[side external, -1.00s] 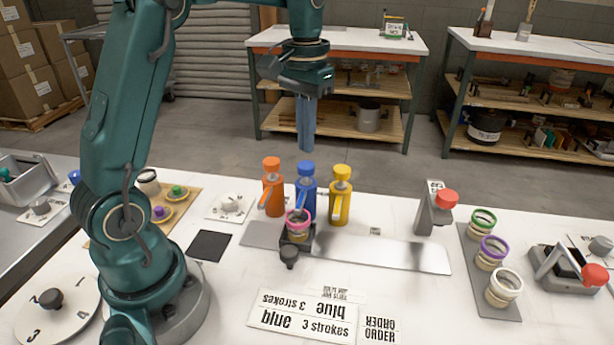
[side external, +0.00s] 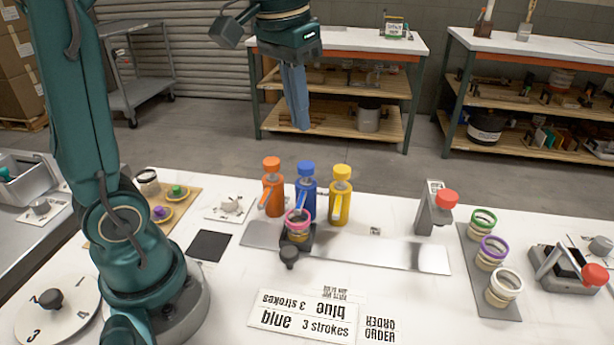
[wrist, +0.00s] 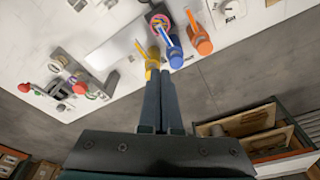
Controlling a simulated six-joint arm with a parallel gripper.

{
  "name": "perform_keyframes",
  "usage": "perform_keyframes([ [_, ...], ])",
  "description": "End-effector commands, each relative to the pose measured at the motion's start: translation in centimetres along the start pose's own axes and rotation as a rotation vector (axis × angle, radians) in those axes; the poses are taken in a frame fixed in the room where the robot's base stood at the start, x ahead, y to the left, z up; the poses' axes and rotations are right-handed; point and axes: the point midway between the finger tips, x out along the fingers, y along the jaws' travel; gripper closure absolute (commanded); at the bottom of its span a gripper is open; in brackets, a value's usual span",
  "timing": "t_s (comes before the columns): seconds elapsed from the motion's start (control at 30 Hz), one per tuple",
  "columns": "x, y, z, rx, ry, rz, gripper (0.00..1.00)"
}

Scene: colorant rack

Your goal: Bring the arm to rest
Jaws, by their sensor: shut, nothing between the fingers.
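My gripper (side external: 297,126) is shut and empty, raised in the air above and behind the bottles in the side view. Its two fingers lie together in the wrist view (wrist: 161,75). Below it stand an orange bottle (side external: 272,194), a blue bottle (side external: 306,192) and a yellow bottle (side external: 340,200), upright in a row. A pink-rimmed cup (side external: 298,226) sits in a dark holder on the metal strip (side external: 400,257) in front of the blue bottle. My gripper touches none of these.
An order card reading blue, 3 strokes (side external: 302,320) lies at the front. Cups with green, purple and white rims (side external: 503,287) stand on a grey mat at right. A red-knobbed stand (side external: 434,210) rises behind them. Shelving benches (side external: 335,42) stand behind; the air around my gripper is clear.

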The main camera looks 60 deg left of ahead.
Motion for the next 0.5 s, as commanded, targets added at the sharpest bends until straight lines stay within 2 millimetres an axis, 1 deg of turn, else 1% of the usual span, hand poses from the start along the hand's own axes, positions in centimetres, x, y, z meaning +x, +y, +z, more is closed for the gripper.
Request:
perform_keyframes([
  [0.03, -0.6, 0.6, 1.2, 0.021, 0.033, 0.003, 1.0],
  [0.1, -0.9, 1.3, 2.8, 0.046, 0.074, 0.008, 1.0],
  [0.23, -0.7, 2.3, 5.7, 0.087, 0.152, 0.02, 1.0],
  [0.4, 1.0, 3.1, 9.4, 0.13, 0.243, 0.039, 1.0],
  [0.5, 2.5, 3.3, 10.9, 0.143, 0.28, 0.048, 1.0],
])
